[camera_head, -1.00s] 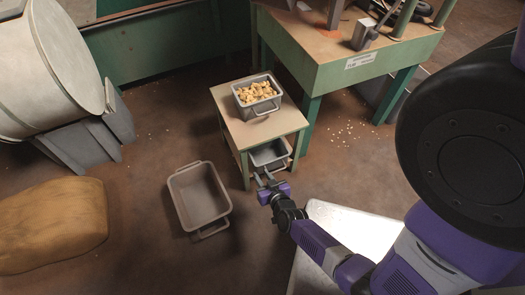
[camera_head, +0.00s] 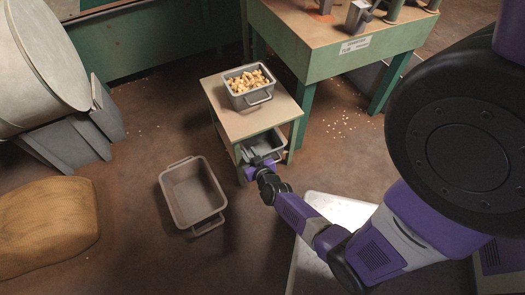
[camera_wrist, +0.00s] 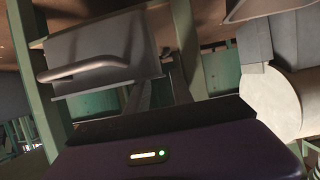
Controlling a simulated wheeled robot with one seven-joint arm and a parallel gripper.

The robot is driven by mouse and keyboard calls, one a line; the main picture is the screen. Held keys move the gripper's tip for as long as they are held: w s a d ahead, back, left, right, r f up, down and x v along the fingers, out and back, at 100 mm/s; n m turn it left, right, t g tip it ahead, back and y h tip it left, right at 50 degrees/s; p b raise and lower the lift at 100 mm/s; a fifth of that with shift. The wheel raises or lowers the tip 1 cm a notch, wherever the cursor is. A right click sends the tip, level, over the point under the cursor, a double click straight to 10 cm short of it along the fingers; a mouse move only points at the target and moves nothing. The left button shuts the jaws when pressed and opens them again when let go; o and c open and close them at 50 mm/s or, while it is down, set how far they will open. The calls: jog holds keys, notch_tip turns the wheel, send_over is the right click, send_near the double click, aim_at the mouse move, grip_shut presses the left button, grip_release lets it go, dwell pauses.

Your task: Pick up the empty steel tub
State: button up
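A grey steel tub (camera_head: 268,141) sits on the lower shelf of a small stand, and its visible inside looks empty. In the wrist view the tub (camera_wrist: 105,45) fills the upper left, with its bar handle (camera_wrist: 85,70) toward me. My gripper (camera_head: 258,162) is at the tub's front side, close to the handle. In the wrist view my two dark fingers (camera_wrist: 160,85) stand apart with a gap between them. The handle appears to their left, not between them. Whether a finger touches the tub is unclear.
A tub of nuts (camera_head: 249,88) stands on top of the stand (camera_head: 232,121). An empty brownish-grey bin (camera_head: 192,192) lies on the floor to the left. A green workbench (camera_head: 330,65) stands behind right, a sack (camera_head: 45,225) far left. The stand's legs flank the shelf.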

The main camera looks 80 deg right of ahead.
jog(key=b+x, duration=0.1)
jog(key=x, duration=0.3)
jog(key=shift+b, duration=0.35)
jog(key=shift+c, duration=0.5)
grip_shut()
jog(key=shift+r, duration=0.1)
dwell(0.4)
